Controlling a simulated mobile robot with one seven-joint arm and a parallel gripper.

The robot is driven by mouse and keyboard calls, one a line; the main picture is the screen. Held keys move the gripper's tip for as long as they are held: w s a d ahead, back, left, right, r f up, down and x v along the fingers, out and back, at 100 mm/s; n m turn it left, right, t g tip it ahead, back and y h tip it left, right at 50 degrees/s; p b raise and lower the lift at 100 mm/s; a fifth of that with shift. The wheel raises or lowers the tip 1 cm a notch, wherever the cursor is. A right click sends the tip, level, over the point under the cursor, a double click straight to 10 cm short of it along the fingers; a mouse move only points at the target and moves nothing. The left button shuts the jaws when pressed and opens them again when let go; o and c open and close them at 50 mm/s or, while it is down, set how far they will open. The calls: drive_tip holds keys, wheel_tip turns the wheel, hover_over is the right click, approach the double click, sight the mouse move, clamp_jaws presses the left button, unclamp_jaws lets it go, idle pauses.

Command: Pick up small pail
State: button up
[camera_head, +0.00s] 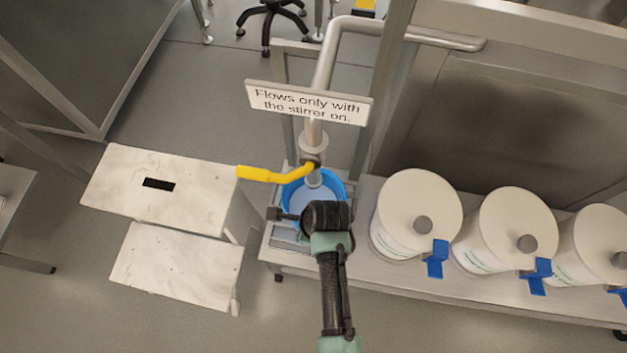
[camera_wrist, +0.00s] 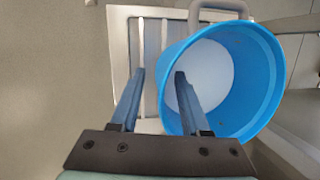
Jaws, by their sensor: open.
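The small pail is blue and round. In the head view the pail (camera_head: 332,184) stands under the spout at the left end of the bench, partly hidden by my gripper (camera_head: 308,213). In the wrist view the pail (camera_wrist: 268,75) opens toward the camera, with a pale surface inside; I cannot tell if that is cream or the bottom. My gripper (camera_wrist: 159,74) is open and empty. Its right finger overlaps the pail's opening and its left finger is outside, with the pail's left wall between them. I cannot tell whether either finger touches the wall.
A pipe with a yellow lever (camera_head: 262,174) and a sign (camera_head: 308,102) reading "Flows only with the stirrer on." stands above the pail. Several white drums (camera_head: 402,205) with blue taps line the bench to the right. A white step stool (camera_head: 150,205) stands on the left.

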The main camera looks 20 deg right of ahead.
drive_tip(key=shift+x, duration=0.9)
clamp_jaws()
drive_tip(key=shift+d+r, duration=0.1)
idle(0.5)
drive_tip(key=shift+w+r, duration=0.1)
drive_tip(key=shift+w, duration=0.1)
